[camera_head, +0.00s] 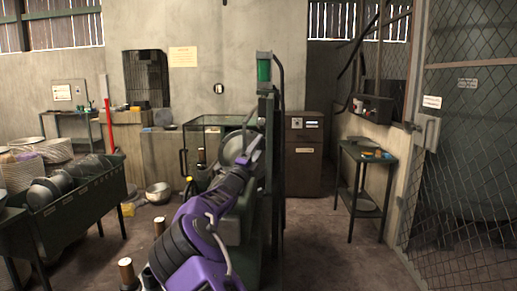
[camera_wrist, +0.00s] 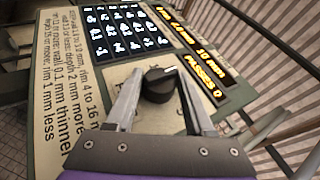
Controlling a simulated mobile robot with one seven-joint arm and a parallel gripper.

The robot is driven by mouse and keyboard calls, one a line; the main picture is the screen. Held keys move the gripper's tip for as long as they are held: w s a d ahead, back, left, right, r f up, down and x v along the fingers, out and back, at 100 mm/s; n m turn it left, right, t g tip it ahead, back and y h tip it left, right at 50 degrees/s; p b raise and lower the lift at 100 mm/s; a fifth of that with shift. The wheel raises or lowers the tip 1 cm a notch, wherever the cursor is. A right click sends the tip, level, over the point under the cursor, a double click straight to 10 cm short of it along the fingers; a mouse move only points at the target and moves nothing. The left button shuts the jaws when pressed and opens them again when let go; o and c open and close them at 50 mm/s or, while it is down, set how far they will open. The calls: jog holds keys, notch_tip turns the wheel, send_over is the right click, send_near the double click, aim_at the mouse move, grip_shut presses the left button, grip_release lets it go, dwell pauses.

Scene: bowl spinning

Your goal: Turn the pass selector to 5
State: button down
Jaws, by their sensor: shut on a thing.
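The pass selector is a round black knob (camera_wrist: 158,88) with a pale pointer mark on a light plate, seen in the wrist view. My gripper (camera_wrist: 158,74) has one finger on each side of the knob and is shut on it. The sloping control panel (camera_wrist: 55,95) carries the knob, a dark number grid (camera_wrist: 125,30) and amber displays (camera_wrist: 200,75). The lower display seems to read PASSES 0. In the head view my purple arm reaches toward the machine (camera_head: 264,150), and the knob cannot be made out there.
Printed text about rim and wall sizes covers the panel's left part. A bench with metal bowls (camera_head: 70,185) stands at the left. A small side table (camera_head: 367,155) and a wire mesh gate (camera_head: 465,150) are at the right. Floor right of the machine is clear.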

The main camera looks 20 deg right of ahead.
jog(key=shift+c, duration=1.4)
grip_release()
jog(key=v, duration=1.7)
jog(key=shift+p, duration=0.35)
jog(key=shift+s+a+f, duration=0.1)
jog(key=shift+a, duration=0.05)
